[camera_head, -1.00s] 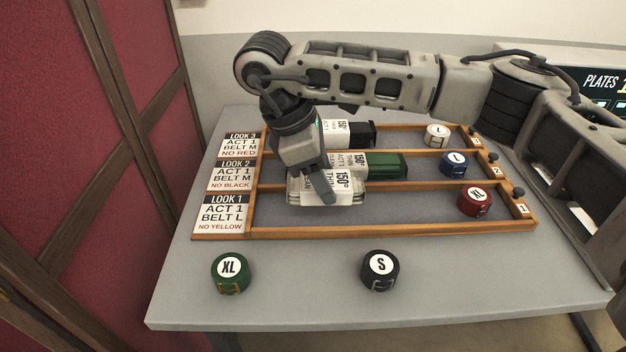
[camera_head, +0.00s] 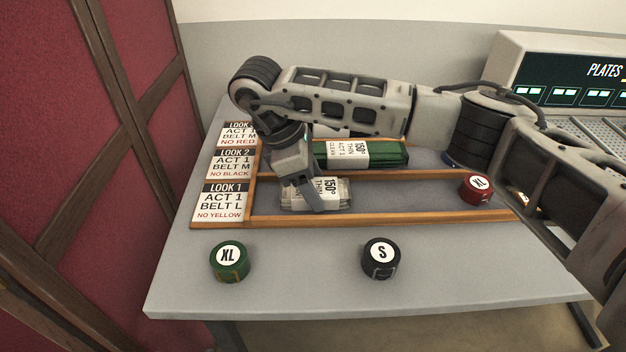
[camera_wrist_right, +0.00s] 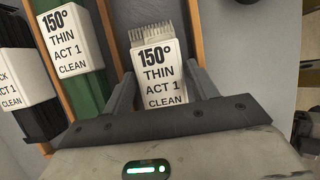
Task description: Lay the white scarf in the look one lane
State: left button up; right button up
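The white scarf (camera_head: 337,192), a folded bundle with a white "150° THIN ACT 1 CLEAN" band, is low in the look one lane (camera_head: 405,200), near its left end. The LOOK 1 card (camera_head: 219,204) marks this lane. My right gripper (camera_head: 308,205) reaches down over the scarf, one finger on its near side. In the right wrist view the scarf (camera_wrist_right: 160,75) lies between the two fingers (camera_wrist_right: 160,75), which are close against both sides of its band. Whether its underside touches the lane floor is hidden. My left gripper is not in view.
A green scarf (camera_head: 385,154) lies in the look two lane. A black scarf (camera_wrist_right: 30,80) shows beyond it in the wrist view. A red XL roll (camera_head: 476,189) is at the lane's right end. Green XL (camera_head: 229,262) and black S (camera_head: 381,259) rolls stand in front of the rack.

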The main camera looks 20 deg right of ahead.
jog(key=p+v, duration=0.1)
jog(key=v, duration=1.1)
jog(key=shift+w, duration=0.1)
